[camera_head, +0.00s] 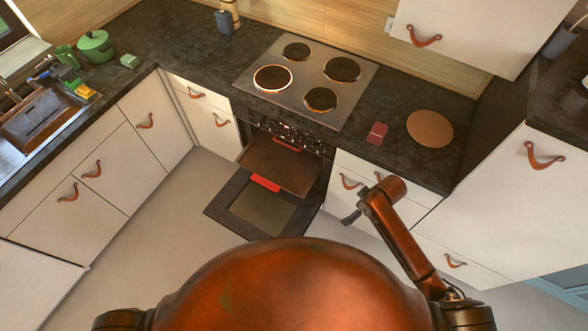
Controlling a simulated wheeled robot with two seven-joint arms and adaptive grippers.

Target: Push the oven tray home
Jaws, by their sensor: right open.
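The oven tray (278,162), a flat brown sheet, sticks out of the oven under the hob. A red piece (265,183) shows at its front edge. The oven door (258,208) is folded down below the tray, with a glass pane in it. My right gripper (351,217) is open and empty, to the right of the tray and door and apart from them in the picture. My left gripper is not in view. The back of the tray is hidden inside the oven.
The hob (307,80) has several round plates. A red block (377,132) and a round brown board (430,129) lie on the dark counter. White drawers with leather pulls flank the oven. The floor (175,215) left of the door is clear.

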